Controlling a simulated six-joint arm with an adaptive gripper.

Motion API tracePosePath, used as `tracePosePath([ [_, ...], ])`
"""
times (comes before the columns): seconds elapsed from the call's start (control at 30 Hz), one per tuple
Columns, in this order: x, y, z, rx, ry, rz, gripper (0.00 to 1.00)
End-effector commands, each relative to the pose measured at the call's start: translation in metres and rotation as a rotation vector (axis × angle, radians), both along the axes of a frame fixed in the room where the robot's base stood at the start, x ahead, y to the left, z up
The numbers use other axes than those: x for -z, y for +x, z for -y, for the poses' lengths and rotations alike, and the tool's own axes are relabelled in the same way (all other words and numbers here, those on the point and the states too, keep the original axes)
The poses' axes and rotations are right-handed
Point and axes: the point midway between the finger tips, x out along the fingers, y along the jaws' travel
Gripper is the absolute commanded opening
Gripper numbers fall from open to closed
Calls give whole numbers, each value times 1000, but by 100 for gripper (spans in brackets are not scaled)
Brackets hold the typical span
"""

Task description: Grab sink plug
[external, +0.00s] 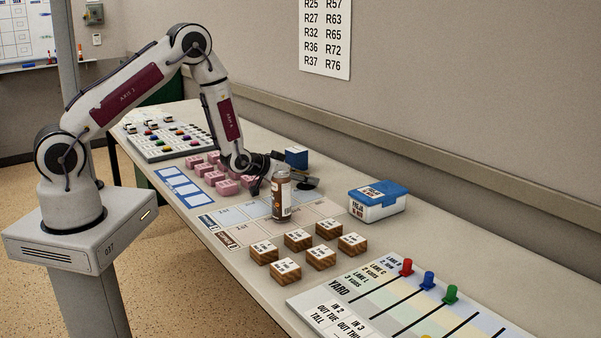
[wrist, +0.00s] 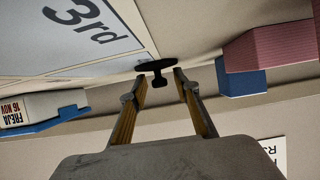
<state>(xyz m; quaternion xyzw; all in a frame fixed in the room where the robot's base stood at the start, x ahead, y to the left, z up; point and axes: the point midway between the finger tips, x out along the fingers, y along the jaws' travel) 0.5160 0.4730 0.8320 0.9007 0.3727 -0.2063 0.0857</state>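The sink plug (wrist: 157,66) is a small black piece with a wide flat top edge and a short stem in the wrist view. It lies at the tips of my gripper (wrist: 159,80), with the stem between the two fingertips. The fingers are apart, and a gap shows on each side of the stem. In the external view my gripper (external: 308,183) is low over the table, partly behind a brown bottle. I cannot make out the plug there.
The brown bottle (external: 281,197) stands close in front of my gripper. A blue block (external: 296,157) is behind it, and pink blocks (external: 228,187) are to the left. A blue-lidded box (external: 377,203) and wooden blocks (external: 300,240) are to the right.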

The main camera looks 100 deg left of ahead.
Motion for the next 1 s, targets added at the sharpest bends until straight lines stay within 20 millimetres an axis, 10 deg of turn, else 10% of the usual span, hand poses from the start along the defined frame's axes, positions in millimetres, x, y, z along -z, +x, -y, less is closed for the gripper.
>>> tracePosePath([
  [0.1,0,0,0,0,0,0,0],
  [1.0,-34,0,0,0,2,2,0],
])
